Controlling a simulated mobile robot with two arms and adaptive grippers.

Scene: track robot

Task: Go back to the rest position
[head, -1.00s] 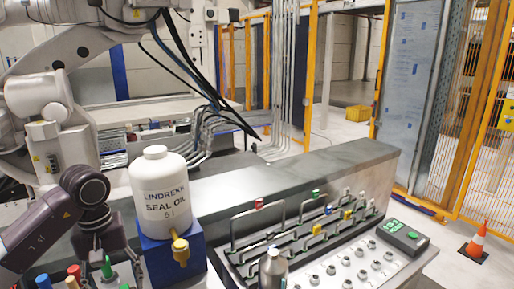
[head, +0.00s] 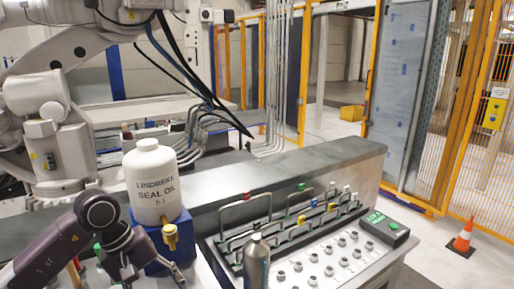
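My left arm comes in from the lower left. My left gripper (head: 155,271) is low in the head view, in front of the blue stand (head: 150,262) under the oil jug. Its fingers look spread with nothing between them. My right gripper is not in view. No object is named in the task.
A white seal oil jug (head: 153,185) sits on the blue stand with a brass tap (head: 170,236). A grey bottle (head: 257,264) stands before a panel (head: 320,262) with handles and knobs. A green-screen device (head: 385,228) lies right. An orange cone (head: 463,238) stands on open floor.

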